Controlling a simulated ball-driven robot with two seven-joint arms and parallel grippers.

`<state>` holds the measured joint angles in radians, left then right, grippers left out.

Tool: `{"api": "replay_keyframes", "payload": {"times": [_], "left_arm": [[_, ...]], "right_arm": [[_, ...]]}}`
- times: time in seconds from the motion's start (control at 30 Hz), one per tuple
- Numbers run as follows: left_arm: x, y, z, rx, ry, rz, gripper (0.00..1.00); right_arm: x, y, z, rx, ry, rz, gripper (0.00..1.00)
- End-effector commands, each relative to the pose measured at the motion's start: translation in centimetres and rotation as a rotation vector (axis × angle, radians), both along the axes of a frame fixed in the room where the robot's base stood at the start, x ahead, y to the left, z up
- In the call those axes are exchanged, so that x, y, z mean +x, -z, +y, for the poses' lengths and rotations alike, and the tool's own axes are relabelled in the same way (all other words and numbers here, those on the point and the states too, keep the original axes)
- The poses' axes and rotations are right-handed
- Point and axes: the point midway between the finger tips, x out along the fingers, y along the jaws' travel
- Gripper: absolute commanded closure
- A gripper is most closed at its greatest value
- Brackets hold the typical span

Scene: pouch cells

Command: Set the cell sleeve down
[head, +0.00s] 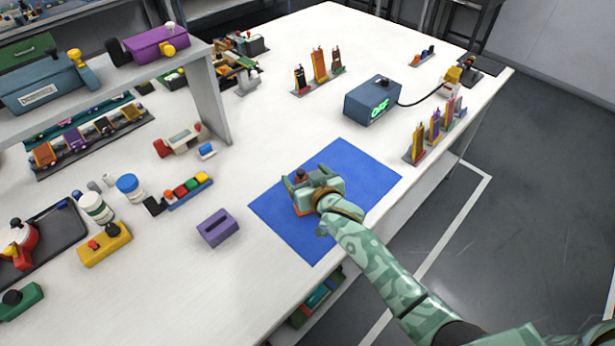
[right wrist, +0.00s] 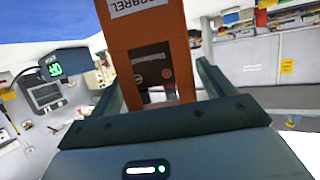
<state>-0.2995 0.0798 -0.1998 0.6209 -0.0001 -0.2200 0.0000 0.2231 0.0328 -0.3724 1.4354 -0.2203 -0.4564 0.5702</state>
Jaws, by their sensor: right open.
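The orange cell sleeve (right wrist: 148,42) stands between the fingers of my right gripper (right wrist: 165,88) in the right wrist view. It has a white label with dark print and a dark opening low on its face. The two fingers are apart, one on each side of it; whether either touches is unclear. In the head view my right gripper (head: 305,190) is low over the blue mat (head: 352,165). It hides most of the sleeve, and only a bit of orange (head: 302,210) shows beneath it. My left gripper is out of view.
A purple slotted block (head: 217,228) lies left of the mat. A dark blue box with a green display (head: 372,101) stands behind it, its cable running right. A rack of colored pieces (head: 432,140) is near the right table edge. Bare white table lies behind the mat.

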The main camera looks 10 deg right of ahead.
Motion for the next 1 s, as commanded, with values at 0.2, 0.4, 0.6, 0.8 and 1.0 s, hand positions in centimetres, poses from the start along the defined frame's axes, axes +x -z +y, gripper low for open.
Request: {"api": "replay_keyframes", "payload": {"times": [0.2, 0.4, 0.6, 0.8, 1.0], "left_arm": [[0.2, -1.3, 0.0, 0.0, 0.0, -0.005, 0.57], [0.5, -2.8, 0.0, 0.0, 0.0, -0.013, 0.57], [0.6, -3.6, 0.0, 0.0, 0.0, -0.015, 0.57], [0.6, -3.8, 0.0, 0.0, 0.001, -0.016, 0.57], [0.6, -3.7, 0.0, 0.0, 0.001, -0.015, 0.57]], "right_arm": [[-2.2, -1.3, -0.4, 0.001, 0.0, 0.001, 0.2], [-6.7, -3.1, -1.3, 0.001, 0.001, 0.0, 0.2], [-10.0, -4.2, -2.0, 0.001, 0.001, -0.001, 0.2], [-11.1, -4.4, -2.2, -0.001, 0.001, 0.0, 0.2], [-11.1, -4.4, -2.2, -0.001, 0.001, 0.0, 0.2]]}}
